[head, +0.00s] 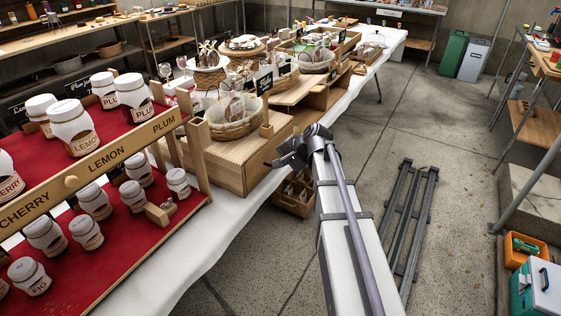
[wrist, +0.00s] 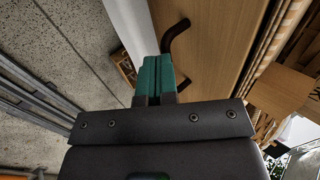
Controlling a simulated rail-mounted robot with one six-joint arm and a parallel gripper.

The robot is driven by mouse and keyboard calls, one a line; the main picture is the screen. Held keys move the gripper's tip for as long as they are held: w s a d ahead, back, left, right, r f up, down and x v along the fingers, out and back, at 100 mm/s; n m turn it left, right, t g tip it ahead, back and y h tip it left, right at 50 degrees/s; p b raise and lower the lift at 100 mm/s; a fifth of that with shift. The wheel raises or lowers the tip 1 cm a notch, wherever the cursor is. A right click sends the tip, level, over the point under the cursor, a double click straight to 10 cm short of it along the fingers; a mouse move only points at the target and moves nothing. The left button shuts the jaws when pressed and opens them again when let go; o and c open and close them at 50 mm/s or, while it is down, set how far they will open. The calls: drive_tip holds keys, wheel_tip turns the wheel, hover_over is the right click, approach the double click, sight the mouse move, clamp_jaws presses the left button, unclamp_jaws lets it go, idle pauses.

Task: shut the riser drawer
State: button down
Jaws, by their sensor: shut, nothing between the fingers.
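A dark curved handle (wrist: 174,36) stands out from that front. My gripper (wrist: 153,78) has its teal fingers shut together and empty, overlapping the handle's middle in the picture. I cannot tell whether they touch the handle. In the head view my gripper (head: 272,163) is beside the riser's front. How far the drawer stands out cannot be told.
A wicker basket (head: 232,125) stands on the riser. Left of it is a red-lined jar rack (head: 128,228) with several labelled jars. A wooden crate (head: 292,203) sits low beneath my gripper. Open concrete floor (head: 400,140) lies right of the table.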

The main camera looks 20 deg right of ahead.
drive_tip(key=s+f+p+v, duration=0.1)
drive_tip(key=p+v, duration=0.7)
drive_tip(key=v, duration=0.4)
drive_tip(key=shift+s+d, duration=0.35)
drive_tip(key=shift+d, duration=0.2)
drive_tip(key=shift+r, duration=0.15)
